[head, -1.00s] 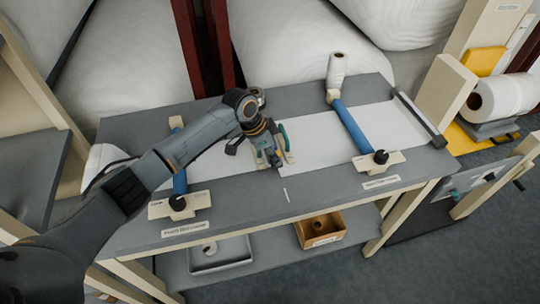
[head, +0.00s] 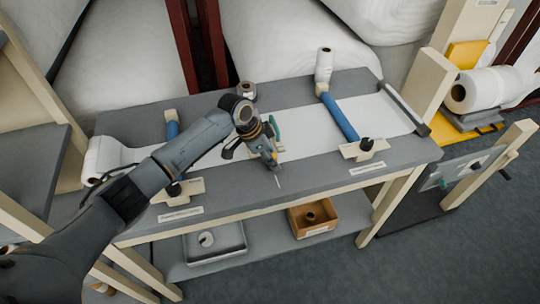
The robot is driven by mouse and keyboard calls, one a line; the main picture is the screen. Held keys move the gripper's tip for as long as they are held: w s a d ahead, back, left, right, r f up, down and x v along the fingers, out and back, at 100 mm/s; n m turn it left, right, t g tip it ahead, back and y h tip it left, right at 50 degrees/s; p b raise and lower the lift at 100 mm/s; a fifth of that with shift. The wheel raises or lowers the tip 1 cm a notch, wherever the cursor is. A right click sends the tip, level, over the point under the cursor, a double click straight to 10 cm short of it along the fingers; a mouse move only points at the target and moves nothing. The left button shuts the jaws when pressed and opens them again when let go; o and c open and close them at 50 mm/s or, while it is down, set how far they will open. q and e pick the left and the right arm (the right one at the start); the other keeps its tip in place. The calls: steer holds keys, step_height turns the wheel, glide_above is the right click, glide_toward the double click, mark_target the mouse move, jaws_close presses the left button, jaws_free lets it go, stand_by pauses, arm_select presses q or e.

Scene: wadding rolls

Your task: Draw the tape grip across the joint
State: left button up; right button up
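A white sheet of wadding (head: 305,135) lies across the grey bench top. My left gripper (head: 275,168) points down over its middle, close to a short white mark on the bench's front strip. A green part (head: 276,130), seemingly of the tape grip, shows just behind and right of my gripper. Most of the tape grip is hidden by my gripper and wrist, so I cannot tell whether the fingers hold it. The joint is not clearly visible; it may be under my arm. My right gripper is not in view.
Blue clamp bars cross the sheet at left (head: 172,131) and right (head: 340,118). A white roll (head: 324,66) stands at the back; a tape roll (head: 246,90) sits behind my wrist. A grey tray (head: 215,243) and cardboard box (head: 313,217) are on the lower shelf.

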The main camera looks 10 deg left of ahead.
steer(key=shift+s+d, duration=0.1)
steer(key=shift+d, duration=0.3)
arm_select(q)
steer(key=v, duration=1.2)
steer(key=shift+w, duration=0.1)
